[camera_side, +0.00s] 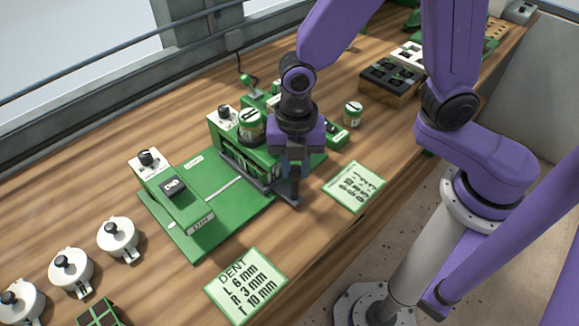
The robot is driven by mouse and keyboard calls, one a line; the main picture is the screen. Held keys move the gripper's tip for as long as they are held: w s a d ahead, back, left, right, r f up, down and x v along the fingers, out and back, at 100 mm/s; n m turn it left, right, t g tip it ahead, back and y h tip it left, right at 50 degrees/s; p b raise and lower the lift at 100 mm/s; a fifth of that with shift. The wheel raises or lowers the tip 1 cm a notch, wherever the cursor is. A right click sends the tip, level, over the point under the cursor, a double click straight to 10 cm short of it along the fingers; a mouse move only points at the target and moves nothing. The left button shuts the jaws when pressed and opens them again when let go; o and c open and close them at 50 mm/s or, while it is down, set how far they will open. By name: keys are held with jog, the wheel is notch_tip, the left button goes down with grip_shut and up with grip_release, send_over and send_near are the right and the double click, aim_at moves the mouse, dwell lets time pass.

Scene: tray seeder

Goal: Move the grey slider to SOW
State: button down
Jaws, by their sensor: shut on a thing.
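The green seeder base (192,226) lies on the wooden bench, with a white-topped DIB unit (157,178) at its left end. A taller green housing (222,124) with a black knob stands at its right part, with a lidded jar (250,126) beside it. My gripper (294,192) points down at the right end of the seeder, with its fingers close together beside the dark front rail (252,180). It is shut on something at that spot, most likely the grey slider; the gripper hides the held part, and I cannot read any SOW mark.
A DENT card (246,285) and a second card (354,186) lie in front. Several white lidded pots (118,238) stand at the left. A small jar (352,114) and a dark cell tray (389,82) are at the back right.

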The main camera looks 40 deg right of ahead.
jog(key=shift+d, duration=0.4)
jog(key=c, duration=0.9)
grip_release()
notch_tip(320, 180, up, 18)
jog(key=shift+f, duration=0.25)
jog(key=s+d+f+m, duration=0.9)
jog(key=s+d+m, duration=0.4)
jog(key=d+m, duration=0.1)
jog(key=shift+s+d, duration=0.15)
jog(key=shift+d, duration=0.15)
